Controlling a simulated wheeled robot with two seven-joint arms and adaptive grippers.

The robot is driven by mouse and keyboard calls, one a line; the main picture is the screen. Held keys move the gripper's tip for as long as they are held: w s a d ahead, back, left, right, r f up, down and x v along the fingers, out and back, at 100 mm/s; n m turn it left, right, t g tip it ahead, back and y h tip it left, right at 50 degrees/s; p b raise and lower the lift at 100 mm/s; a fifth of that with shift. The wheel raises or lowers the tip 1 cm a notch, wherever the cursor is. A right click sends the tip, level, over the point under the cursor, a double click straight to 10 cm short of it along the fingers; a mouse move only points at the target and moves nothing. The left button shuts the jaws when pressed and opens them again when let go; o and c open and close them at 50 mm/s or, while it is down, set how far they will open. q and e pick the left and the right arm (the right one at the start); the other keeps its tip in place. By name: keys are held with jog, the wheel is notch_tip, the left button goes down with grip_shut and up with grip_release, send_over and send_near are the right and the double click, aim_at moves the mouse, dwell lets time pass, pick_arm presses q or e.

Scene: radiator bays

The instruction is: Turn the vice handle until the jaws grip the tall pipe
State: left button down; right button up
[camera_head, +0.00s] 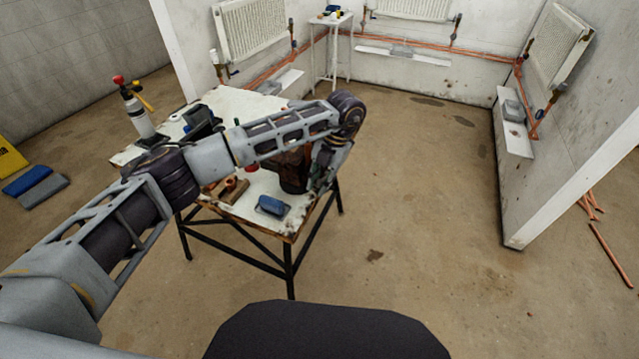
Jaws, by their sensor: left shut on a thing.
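The vice (292,172) is a dark brown and black body at the right edge of the white-topped workbench (245,105). My left arm reaches across the bench and covers the upper part of the vice. My left gripper (322,180) points down at the right side of the vice and is shut on the vice handle. The handle itself is too small and covered to make out. I cannot make out the tall pipe or the jaws behind my arm. My right gripper is not in view.
A blue box (272,205) and a wooden block with copper fittings (230,191) lie on the bench's near side. Radiators and copper pipes line the walls.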

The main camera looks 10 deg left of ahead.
pick_arm(q)
jog(key=c, duration=1.5)
grip_release()
jog(key=shift+f, duration=0.15)
jog(key=shift+s+a+f+t, duration=0.1)
jog(key=shift+f+t, duration=0.1)
jog(key=shift+t, duration=0.1)
jog(key=shift+s+f+t+h+b, duration=0.4)
jog(key=shift+f+t, duration=0.3)
jog(key=shift+t, duration=0.3)
